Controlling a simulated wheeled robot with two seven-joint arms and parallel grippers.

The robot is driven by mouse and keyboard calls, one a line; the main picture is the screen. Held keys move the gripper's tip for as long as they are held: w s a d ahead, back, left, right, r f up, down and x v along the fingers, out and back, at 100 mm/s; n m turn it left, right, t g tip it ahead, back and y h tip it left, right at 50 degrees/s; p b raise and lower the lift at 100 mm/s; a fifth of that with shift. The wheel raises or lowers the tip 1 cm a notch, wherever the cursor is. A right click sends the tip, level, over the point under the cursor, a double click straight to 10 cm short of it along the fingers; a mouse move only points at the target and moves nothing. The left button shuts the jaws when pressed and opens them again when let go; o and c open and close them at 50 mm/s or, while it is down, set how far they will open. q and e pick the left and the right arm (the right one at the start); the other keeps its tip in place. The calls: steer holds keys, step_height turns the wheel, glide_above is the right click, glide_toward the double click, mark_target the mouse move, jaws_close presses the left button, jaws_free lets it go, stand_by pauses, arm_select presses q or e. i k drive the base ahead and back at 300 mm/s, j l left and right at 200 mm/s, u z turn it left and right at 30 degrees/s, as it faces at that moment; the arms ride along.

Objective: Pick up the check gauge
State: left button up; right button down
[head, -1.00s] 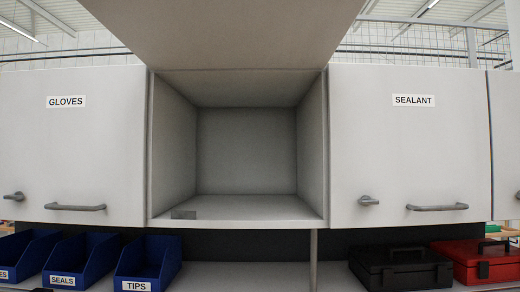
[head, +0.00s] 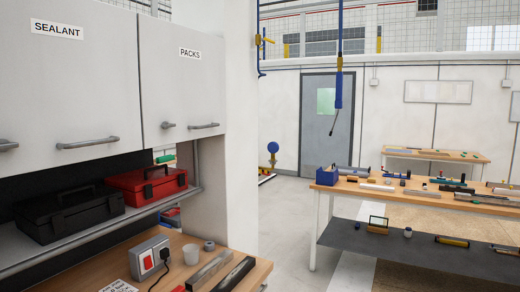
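I cannot pick out a check gauge for certain in the head view. Small tools and parts, too small to tell apart, lie on a wooden-topped workbench (head: 440,197) at the right. On the near wooden bench at the lower left lie a grey bar (head: 209,270) and a dark bar (head: 235,274). Neither of my grippers is in view.
Closed cabinets labelled SEALANT (head: 75,90) and PACKS (head: 182,80) hang at the left. Open floor (head: 285,225) leads to a grey door (head: 326,125).

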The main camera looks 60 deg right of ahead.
mark_target(273, 148)
steer(key=z, duration=2.05)
